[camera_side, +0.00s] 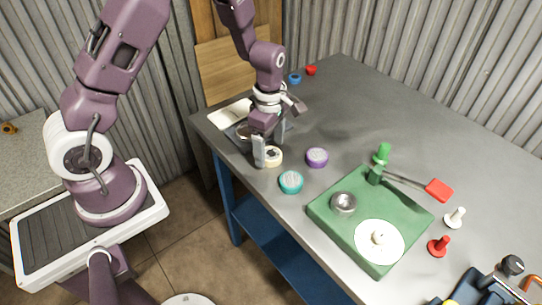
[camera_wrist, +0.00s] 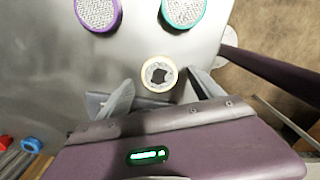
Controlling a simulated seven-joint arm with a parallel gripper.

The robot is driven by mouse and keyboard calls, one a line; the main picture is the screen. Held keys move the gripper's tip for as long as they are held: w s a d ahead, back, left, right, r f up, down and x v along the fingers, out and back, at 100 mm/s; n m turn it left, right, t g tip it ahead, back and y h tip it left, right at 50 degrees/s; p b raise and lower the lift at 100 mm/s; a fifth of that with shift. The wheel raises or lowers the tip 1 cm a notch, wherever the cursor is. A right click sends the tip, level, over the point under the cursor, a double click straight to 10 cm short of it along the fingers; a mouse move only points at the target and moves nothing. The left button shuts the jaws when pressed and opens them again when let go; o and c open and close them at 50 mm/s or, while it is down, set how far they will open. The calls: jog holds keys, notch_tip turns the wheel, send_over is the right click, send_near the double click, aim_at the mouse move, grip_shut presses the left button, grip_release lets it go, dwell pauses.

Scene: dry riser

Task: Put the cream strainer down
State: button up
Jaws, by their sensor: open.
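The cream strainer (camera_side: 273,156) rests on the grey table near its front left edge, by my fingertips. In the wrist view the cream strainer (camera_wrist: 147,79) shows as a pale ring with a dark, grey-flecked centre. My gripper (camera_side: 269,148) is low over the table with its fingers pointing down. In the wrist view my gripper (camera_wrist: 162,90) has its fingers spread, one on each side of the strainer, with visible gaps. One finger partly hides the strainer in the side view.
A teal strainer (camera_side: 291,181) and a purple strainer (camera_side: 317,157) stand close by. A green board (camera_side: 395,228) holds a metal cup (camera_side: 343,204) and a white disc (camera_side: 379,240). The table's middle back is clear.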

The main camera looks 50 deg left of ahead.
aim_at(271, 153)
jog(key=shift+d+f, duration=0.1)
jog(key=shift+f, duration=0.7)
jog(key=c, duration=1.7)
jog(key=shift+o, duration=0.2)
notch_tip(271, 153, up, 8)
jog(key=shift+w+r, duration=0.15)
jog(key=shift+r, duration=0.05)
jog(key=w+a+r+n, duration=0.1)
jog(key=w+a, duration=0.7)
jog(key=a, duration=0.3)
jog(key=w+a+r, duration=0.1)
jog(key=w+a, duration=0.6)
jog(key=a, duration=0.4)
jog(key=f, duration=0.9)
jog(key=shift+w+a+f, duration=0.1)
jog(key=shift+w+f, duration=0.1)
jog(key=shift+f, duration=0.15)
